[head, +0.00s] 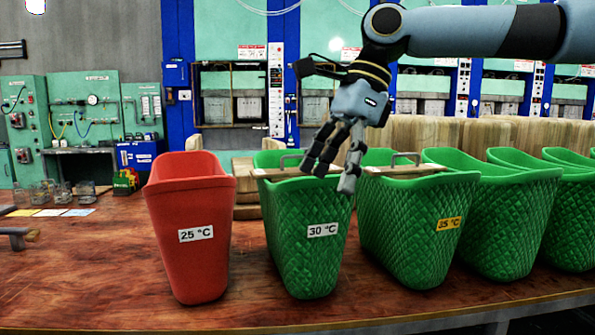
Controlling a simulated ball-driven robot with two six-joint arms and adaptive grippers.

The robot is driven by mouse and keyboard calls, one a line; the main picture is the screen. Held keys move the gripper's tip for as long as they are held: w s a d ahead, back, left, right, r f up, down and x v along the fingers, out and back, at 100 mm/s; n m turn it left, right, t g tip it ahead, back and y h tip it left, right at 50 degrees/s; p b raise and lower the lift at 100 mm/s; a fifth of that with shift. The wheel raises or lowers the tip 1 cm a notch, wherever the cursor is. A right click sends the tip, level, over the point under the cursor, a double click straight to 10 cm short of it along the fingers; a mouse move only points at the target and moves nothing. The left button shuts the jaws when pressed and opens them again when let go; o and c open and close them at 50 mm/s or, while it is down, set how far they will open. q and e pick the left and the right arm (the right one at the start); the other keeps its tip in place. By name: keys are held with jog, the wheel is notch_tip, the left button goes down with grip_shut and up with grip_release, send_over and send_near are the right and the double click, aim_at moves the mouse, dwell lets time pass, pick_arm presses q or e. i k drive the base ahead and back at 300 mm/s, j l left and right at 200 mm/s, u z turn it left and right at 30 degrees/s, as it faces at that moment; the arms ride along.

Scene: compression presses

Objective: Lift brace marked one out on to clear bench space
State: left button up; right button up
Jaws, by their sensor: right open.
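A wooden bar with a metal handle (287,171) lies across the top of the green basket labelled 30 °C (305,255). A second bar with a metal handle (405,168) lies across the green basket labelled 35 °C (410,245). I can read no number on either bar, so I cannot tell which is brace one. My right gripper (333,172) is open, fingers pointing down, over the right side of the 30 °C basket's rim. It hides part of that rim and the right end of the first bar. Whether it touches the bar is unclear. My left gripper is not in view.
A red basket labelled 25 °C (190,270) stands left of the green ones. More green baskets (505,225) fill the right. Glass jars (62,192), papers and another handled piece (18,236) lie further left.

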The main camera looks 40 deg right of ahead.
aim_at(274, 176)
jog(key=i+l, duration=0.3)
jog(key=l, duration=0.2)
jog(key=i+l, duration=0.65)
jog(key=l, duration=0.3)
